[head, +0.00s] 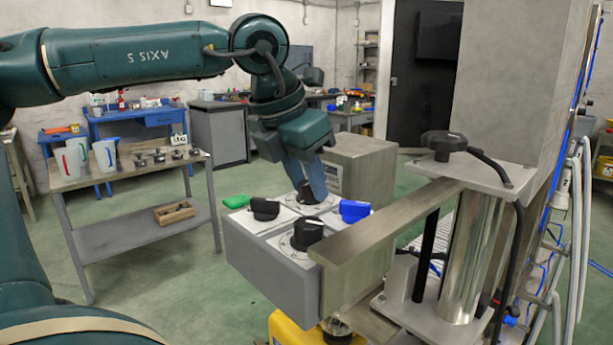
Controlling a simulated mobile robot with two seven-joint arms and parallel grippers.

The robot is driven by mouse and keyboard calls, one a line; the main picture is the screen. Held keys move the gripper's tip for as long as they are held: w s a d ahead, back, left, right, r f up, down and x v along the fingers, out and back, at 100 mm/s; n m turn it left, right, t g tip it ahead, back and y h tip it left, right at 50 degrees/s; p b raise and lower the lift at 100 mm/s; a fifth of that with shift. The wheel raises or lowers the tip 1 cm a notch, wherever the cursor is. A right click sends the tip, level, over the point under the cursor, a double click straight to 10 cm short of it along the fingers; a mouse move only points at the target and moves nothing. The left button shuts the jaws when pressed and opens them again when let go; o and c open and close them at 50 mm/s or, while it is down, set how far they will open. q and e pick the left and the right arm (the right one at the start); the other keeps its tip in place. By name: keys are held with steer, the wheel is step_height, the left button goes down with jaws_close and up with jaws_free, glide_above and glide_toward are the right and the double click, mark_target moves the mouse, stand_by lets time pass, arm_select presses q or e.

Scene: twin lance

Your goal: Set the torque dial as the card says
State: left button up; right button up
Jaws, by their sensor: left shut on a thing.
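My left gripper (310,184) comes down from the upper left and is shut on a dark knob (307,198) at the back of a grey control box (268,262). The fingers hide most of this knob, so its pointer cannot be read. The box top also carries a black knob (265,208) at the left, a black knob (308,234) with a pale pointer mark at the front, a green knob (236,201) and a blue knob (355,210). I cannot tell which is the torque dial by any label.
A flat metal bar (390,222) crosses just right of the knobs, joined to a steel column (474,255). A grey cabinet (362,170) stands behind the box. A side table (130,175) with jugs is at left. Green floor between is open.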

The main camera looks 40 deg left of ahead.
arm_select(q)
steer(key=shift+r, duration=0.1)
steer(key=o, duration=1)
steer(key=p+v, duration=0.1)
steer(key=v, duration=1.2)
